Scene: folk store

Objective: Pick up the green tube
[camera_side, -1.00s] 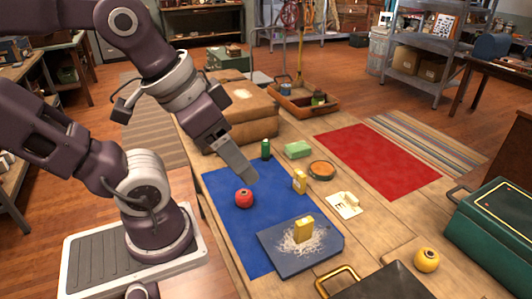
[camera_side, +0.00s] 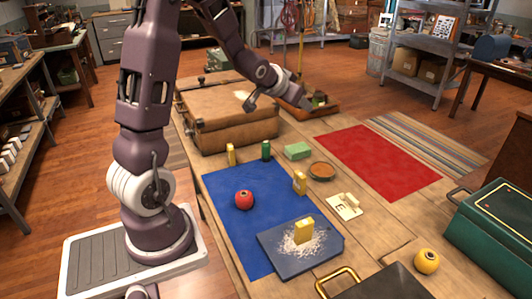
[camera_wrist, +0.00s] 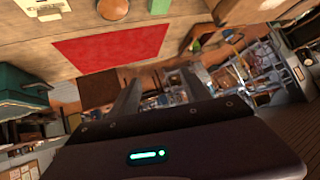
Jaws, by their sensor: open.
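The green tube (camera_side: 266,150) stands upright on the bench at the far edge of the blue mat (camera_side: 222,184), in front of the brown case. My gripper (camera_side: 303,98) is well away from it, up and to the right, by the wooden tray at the back. In the wrist view my gripper (camera_wrist: 160,92) shows two fingers apart with nothing seen between them. The green tube is not clearly seen in the wrist view.
A green block (camera_side: 297,151), an orange bowl (camera_side: 321,170) and yellow blocks (camera_side: 299,183) stand near the tube. A red ball-like object (camera_side: 244,200) sits on the blue mat. The brown case (camera_side: 225,120) is behind. The red mat (camera_side: 378,160) is clear.

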